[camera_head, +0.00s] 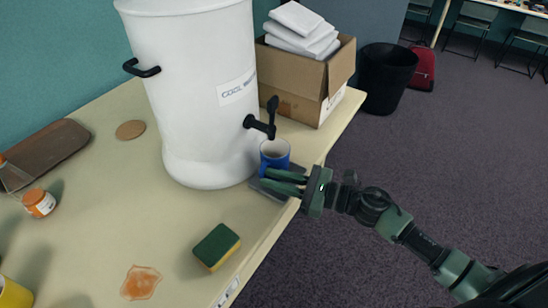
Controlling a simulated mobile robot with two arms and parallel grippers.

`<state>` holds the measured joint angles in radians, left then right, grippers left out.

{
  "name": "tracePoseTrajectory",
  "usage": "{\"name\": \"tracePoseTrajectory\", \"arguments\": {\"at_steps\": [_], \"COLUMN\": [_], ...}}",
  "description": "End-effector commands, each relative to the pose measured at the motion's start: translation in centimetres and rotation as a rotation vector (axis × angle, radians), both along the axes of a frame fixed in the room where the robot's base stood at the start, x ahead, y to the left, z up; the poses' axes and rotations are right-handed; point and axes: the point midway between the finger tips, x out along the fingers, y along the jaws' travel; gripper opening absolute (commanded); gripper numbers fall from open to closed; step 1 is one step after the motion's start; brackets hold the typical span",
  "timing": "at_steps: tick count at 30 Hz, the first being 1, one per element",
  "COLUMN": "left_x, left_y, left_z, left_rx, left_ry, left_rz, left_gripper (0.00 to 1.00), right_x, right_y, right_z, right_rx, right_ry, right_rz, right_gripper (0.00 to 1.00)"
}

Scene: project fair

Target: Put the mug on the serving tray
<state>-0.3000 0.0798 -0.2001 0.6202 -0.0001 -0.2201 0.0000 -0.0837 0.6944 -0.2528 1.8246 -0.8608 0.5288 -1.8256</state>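A blue mug (275,151) stands upright beneath the black tap of a white water cooler, near the table's right edge. My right gripper (265,178) reaches in from the right, just in front of the mug's lower part. Its two green fingers look spread slightly apart, with nothing seen between them; whether they touch the mug is unclear. The fingers partly hide the mug's base. A dark brown, flat tray (48,153) lies at the left of the table. A yellow mug (12,294) is cut off at the bottom left corner. My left gripper is not seen.
The white cooler (205,100) stands behind the blue mug. The table's middle is clear.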

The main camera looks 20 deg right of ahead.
Motion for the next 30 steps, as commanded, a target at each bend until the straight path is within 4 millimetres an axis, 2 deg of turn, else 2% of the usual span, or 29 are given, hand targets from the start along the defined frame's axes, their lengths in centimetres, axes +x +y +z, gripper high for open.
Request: {"name": "tracePoseTrajectory", "arguments": {"at_steps": [1,4,11,13,14,30], "left_x": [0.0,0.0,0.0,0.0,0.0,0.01], "left_y": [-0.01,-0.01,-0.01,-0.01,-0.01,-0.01], "left_z": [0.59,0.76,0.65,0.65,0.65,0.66], "left_rx": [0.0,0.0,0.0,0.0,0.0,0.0], "left_ry": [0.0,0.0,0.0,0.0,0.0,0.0], "left_rz": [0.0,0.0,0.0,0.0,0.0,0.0], "left_gripper": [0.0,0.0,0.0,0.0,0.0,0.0], "right_x": [0.5,0.93,0.99,0.99,0.98,1.0], "right_y": [0.53,1.12,1.26,1.26,1.25,1.23], "right_z": [0.37,0.13,-0.08,-0.08,-0.07,0.05], "right_rx": [0.002,0.0,-0.001,-0.001,-0.001,0.0], "right_ry": [-0.001,0.0,0.001,0.001,0.001,-0.001], "right_rz": [-0.001,0.0,0.001,0.001,0.001,0.0], "right_gripper": [0.16,0.16,0.16,0.02,0.0,0.0]}}
